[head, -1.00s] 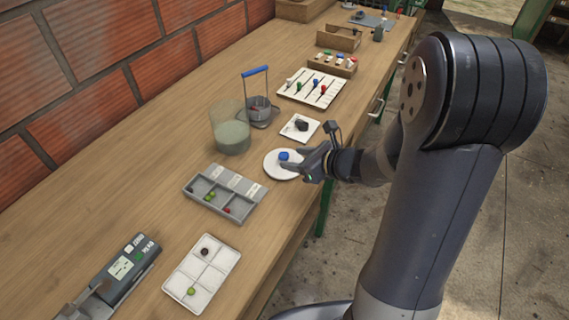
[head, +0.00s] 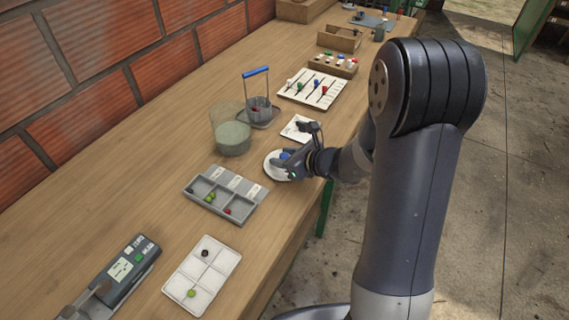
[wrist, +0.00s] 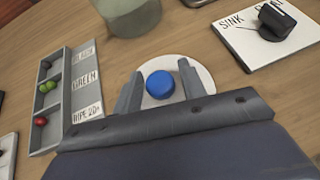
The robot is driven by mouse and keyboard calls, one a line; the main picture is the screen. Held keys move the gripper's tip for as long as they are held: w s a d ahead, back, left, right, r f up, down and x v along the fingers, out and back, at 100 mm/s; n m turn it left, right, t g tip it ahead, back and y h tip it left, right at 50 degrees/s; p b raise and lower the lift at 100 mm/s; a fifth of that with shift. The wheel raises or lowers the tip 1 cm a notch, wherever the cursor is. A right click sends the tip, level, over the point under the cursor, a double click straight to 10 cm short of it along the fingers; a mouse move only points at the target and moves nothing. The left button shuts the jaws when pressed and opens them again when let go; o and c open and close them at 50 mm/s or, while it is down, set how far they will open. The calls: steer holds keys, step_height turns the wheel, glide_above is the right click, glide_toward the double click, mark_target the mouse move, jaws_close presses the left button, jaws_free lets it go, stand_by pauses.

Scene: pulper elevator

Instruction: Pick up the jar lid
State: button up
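A white round disc (head: 271,170) with a blue round knob (head: 285,155) on top lies on the bench near its front edge; I take it to be the jar lid. In the wrist view the blue knob (wrist: 160,85) stands in the middle of the white disc (wrist: 203,74). My gripper (head: 281,162) is low over the disc. In the wrist view its two fingers (wrist: 159,80) are open, one on each side of the knob, with a narrow gap showing at each side. The front part of the disc is hidden by my gripper.
A glass jar (head: 231,135) of cloudy liquid and a wire basket with a blue handle (head: 256,71) stand behind. A grey sorting tray (head: 190,188) is at left, a white card with a black knob (head: 297,128) behind right. Bare wood lies between them.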

steer(key=c, duration=0.8)
steer(key=shift+o, duration=0.2)
steer(key=shift+r, duration=0.1)
